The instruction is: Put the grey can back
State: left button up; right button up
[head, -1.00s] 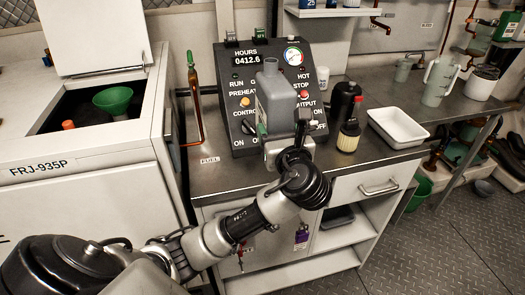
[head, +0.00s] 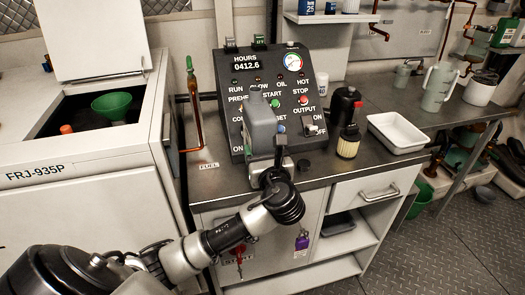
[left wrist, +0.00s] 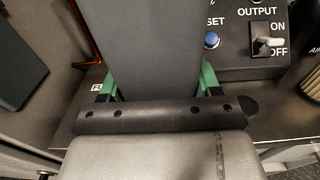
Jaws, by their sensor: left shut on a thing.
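The grey can (head: 261,125) is upright in front of the black control panel, over the front of the steel bench. My left gripper (head: 270,160) is shut on it. In the left wrist view the can (left wrist: 152,45) fills the space between green fingertips (left wrist: 155,84). The can's lower end is hidden behind the gripper, so I cannot tell whether it touches the bench. My right gripper is not in view.
The control panel (head: 287,75) stands close behind the can. A copper pipe (head: 196,110) rises at left. A green funnel (head: 112,103) sits in the open white cabinet.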

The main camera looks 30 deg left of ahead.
pick_arm(q)
jog(key=shift+f, duration=0.25)
jog(key=o, duration=1.4)
jog(key=shift+r, duration=0.3)
jog(key=v, duration=1.2)
